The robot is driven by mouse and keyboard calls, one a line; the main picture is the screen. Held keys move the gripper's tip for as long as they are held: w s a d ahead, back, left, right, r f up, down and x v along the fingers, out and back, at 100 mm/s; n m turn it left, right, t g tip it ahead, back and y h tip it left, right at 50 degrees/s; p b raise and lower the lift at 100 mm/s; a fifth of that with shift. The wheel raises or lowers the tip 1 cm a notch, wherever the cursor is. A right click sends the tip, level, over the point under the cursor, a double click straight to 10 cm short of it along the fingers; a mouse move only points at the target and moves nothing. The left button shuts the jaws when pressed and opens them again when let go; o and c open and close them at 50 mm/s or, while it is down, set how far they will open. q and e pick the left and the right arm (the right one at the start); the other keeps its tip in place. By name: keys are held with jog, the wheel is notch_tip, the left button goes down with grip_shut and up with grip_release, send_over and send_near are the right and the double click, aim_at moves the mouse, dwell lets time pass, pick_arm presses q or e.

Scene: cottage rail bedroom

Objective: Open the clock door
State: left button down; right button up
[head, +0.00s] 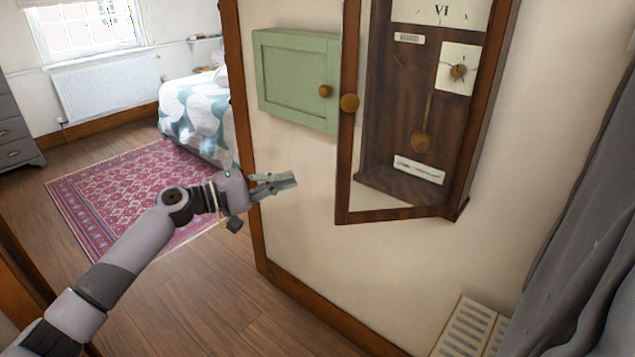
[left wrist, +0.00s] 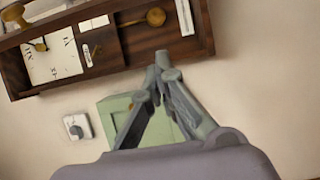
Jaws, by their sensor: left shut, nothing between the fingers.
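The wall clock is a tall dark wooden case (head: 397,130) with a dial, a pendulum and a pale label, at the upper right of the head view. My left gripper (head: 290,180) is shut and empty, left of and apart from the door. In the left wrist view, the gripper (left wrist: 163,65) is in front of the tilted clock case (left wrist: 190,47). Where the door lies in that view is unclear. My right gripper is not in view.
A green wall cabinet (head: 295,75) with a knob hangs just left of the clock door. A wooden wall edge (head: 243,120) stands beside my left arm. A grey curtain (head: 590,230) hangs at the right. A slatted pale object (head: 465,327) is low below the clock.

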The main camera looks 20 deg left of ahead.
pick_arm(q)
jog(key=p+x, duration=0.4)
jog(key=x, duration=0.6)
jog(key=s, duration=0.1)
jog(key=s+d+p, duration=0.1)
jog(key=s+p, duration=0.1)
jog(key=shift+s+d, duration=0.25)
jog(key=shift+d, duration=0.1)
jog(key=shift+s, duration=0.1)
